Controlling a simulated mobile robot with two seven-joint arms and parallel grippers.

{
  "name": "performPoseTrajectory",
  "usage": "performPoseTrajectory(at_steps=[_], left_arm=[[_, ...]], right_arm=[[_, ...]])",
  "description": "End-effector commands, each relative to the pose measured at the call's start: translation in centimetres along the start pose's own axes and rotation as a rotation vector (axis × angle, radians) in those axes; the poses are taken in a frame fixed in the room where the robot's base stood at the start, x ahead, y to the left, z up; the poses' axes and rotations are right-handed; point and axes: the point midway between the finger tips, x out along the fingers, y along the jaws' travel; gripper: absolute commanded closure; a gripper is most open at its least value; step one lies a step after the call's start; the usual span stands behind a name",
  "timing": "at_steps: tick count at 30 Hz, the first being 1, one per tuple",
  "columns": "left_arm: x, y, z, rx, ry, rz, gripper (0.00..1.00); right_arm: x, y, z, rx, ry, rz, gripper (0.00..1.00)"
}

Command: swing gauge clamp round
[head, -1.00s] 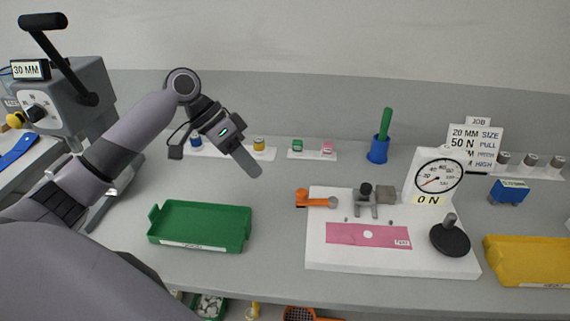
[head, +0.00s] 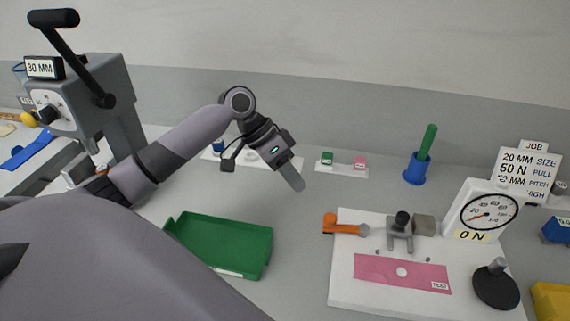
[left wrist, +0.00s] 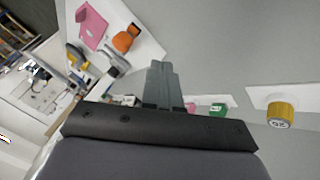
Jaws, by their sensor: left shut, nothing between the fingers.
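The gauge (head: 487,212) stands on the white base board (head: 345,290), its sign reading 0 N. A grey clamp (head: 400,232) with a black knob sits on the board near its back edge, beside a grey block (head: 424,224). An orange-handled lever (head: 345,226) lies at the board's back left corner. A pink strip (head: 400,272) marked TEST lies in front of the clamp. My left gripper (head: 298,183) is shut and empty, above the table to the left of the board. The left wrist view shows its closed fingers (left wrist: 160,85) and the orange lever (left wrist: 125,39) beyond. My right gripper is not visible.
A green tray (head: 180,222) lies on the table left of the board. A blue cup (head: 416,168) with a green handle, small coloured pieces and a job sign (head: 527,172) stand at the back. A grey press (head: 85,110) stands at left. A yellow tray (head: 553,300) is at right.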

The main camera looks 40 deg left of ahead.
Motion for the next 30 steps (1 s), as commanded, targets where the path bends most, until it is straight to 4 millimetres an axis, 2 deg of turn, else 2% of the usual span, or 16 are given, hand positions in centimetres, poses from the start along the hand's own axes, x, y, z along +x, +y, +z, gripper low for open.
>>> performPoseTrajectory(at_steps=[3, 6, 9, 15, 30], left_arm=[[2.7, 0.1, 0.0, -0.001, 0.0, 0.004, 1.0], [4.2, 0.6, -0.1, 0.003, 0.0, 0.003, 1.0], [4.7, 2.1, 0.0, 0.004, -0.001, 0.002, 1.0], [5.6, 3.4, 0.0, 0.002, 0.001, 0.0, 1.0], [5.7, 3.5, -0.1, -0.001, 0.001, -0.002, 1.0]], right_arm=[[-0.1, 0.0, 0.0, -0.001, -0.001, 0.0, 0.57], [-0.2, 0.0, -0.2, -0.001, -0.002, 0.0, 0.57], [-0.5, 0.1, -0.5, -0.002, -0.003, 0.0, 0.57], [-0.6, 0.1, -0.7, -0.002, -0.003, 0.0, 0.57], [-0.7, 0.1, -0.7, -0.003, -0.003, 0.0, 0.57]])
